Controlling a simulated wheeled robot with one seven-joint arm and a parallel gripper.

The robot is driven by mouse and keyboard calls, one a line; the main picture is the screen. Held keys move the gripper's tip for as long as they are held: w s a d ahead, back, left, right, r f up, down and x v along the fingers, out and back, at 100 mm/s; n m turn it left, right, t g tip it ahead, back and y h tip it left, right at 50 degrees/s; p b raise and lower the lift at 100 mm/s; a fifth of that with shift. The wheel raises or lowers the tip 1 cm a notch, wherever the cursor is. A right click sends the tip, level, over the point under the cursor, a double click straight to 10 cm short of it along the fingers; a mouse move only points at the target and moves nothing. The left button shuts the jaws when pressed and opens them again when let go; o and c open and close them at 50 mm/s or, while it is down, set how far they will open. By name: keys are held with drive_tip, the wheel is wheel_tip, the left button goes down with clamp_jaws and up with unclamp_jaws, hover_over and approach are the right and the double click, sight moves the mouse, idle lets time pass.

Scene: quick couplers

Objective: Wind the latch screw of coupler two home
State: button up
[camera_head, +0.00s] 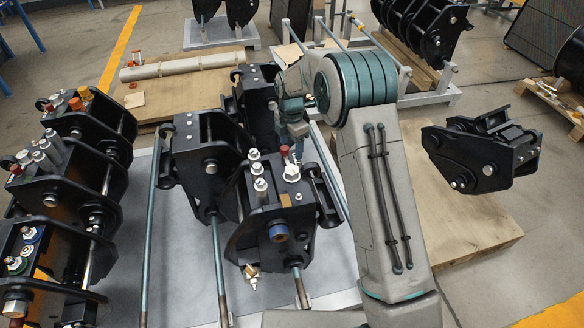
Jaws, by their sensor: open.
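Several black quick couplers stand on a grey-topped stand with blue-grey rails. I see no number marking coupler two. The nearest middle coupler (275,215) has silvery fittings (260,187) on top, a blue-ringed round part (278,232) on its face and a small brass fitting (250,271) low down. I cannot tell which part is the latch screw. My arm reaches over from the right, and my gripper (298,133) points down above the back of this coupler, near a red-capped fitting (285,152). My gripper is open; its fingertips are small and partly hidden, and contact cannot be judged.
More couplers (85,135) with coloured caps stand close together at left. Another black coupler (485,155) sits on a wooden board (450,225) at right. Racks with black parts (420,30) stand behind. Bare floor (550,220) shows at far right.

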sight(292, 170)
wheel_tip(292, 170, down, 11)
drive_tip(key=shift+f+p, duration=0.2)
drive_tip(key=shift+p, duration=0.75)
drive_tip(key=c, duration=1)
drive_tip(key=shift+o, duration=0.2)
drive_tip(key=shift+a, duration=0.35)
drive_tip(key=shift+d, duration=0.3)
drive_tip(key=shift+d+m, duration=0.1)
drive_tip(key=shift+m, duration=0.2)
